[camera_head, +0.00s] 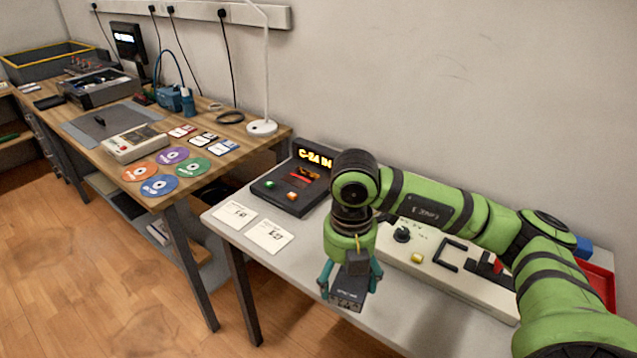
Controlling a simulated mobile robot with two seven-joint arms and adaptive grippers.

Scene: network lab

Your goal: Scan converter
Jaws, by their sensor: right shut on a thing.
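My right gripper (350,279), on the green arm coming in from the right, is shut on a small dark grey box (347,298), which seems to be the converter. It is held above the front edge of the grey table, with faint pale lettering on its face. A black console (281,195) with an orange lit display (314,155) reading "C-24 IN" stands to the left and behind the gripper. It has a green and an orange button and a red-marked area. My left gripper is not in view.
A beige panel (440,265) with a knob, handle and yellow button lies behind my right arm. Two white cards (269,236) lie on the grey table (225,207). A wooden bench (90,152) at left holds discs, a lamp (262,127) and devices. A red tray (601,284) is partly hidden.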

